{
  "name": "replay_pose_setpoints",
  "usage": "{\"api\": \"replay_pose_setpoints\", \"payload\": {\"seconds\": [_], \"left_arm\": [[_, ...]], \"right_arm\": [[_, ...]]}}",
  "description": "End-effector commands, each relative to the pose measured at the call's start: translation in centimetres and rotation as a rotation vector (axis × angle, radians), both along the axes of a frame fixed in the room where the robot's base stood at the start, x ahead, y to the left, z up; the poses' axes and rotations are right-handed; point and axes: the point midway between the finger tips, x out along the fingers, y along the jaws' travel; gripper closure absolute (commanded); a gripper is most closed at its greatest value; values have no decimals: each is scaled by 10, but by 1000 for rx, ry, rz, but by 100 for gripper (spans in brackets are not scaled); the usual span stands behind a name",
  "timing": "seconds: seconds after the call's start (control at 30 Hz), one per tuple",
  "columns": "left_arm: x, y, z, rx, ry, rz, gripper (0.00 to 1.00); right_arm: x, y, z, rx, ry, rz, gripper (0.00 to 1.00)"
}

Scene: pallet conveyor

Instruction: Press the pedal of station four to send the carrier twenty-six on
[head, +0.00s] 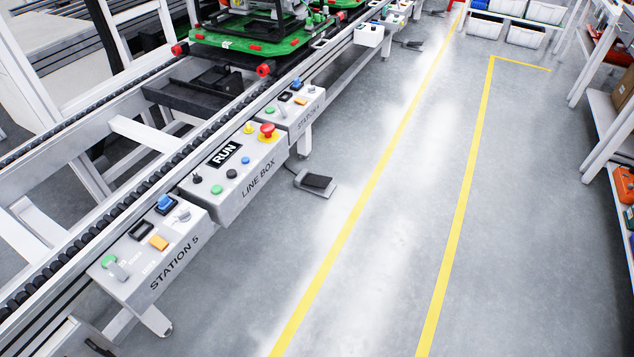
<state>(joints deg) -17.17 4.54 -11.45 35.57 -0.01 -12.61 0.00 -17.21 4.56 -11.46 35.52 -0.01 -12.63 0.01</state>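A foot pedal (316,182) with a black tread on a grey plate lies on the floor below the smaller control box (292,106), whose label seems to read station 4. A green carrier (240,45) with red corner bumpers sits on the conveyor behind that box, at the top of the head view. No number is readable on it, and its upper part is cut off by the picture edge. A second green carrier (345,4) is partly visible beyond it. Neither of my grippers is in view.
The line box (233,165) shows RUN and has a red stop button. The station 5 box (155,250) is nearer. Another pedal (411,44) lies farther off. The floor aisle with yellow lines (378,170) is clear; shelves (600,150) stand at right.

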Motion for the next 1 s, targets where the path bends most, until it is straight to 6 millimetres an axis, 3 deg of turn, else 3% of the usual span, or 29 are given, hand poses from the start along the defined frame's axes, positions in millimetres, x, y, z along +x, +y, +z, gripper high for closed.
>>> {"api": "replay_pose_setpoints", "payload": {"seconds": [0.3,0.5,1.0], "left_arm": [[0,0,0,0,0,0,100],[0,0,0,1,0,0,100],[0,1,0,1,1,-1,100]], "right_arm": [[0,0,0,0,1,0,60],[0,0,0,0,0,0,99],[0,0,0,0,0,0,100]]}}
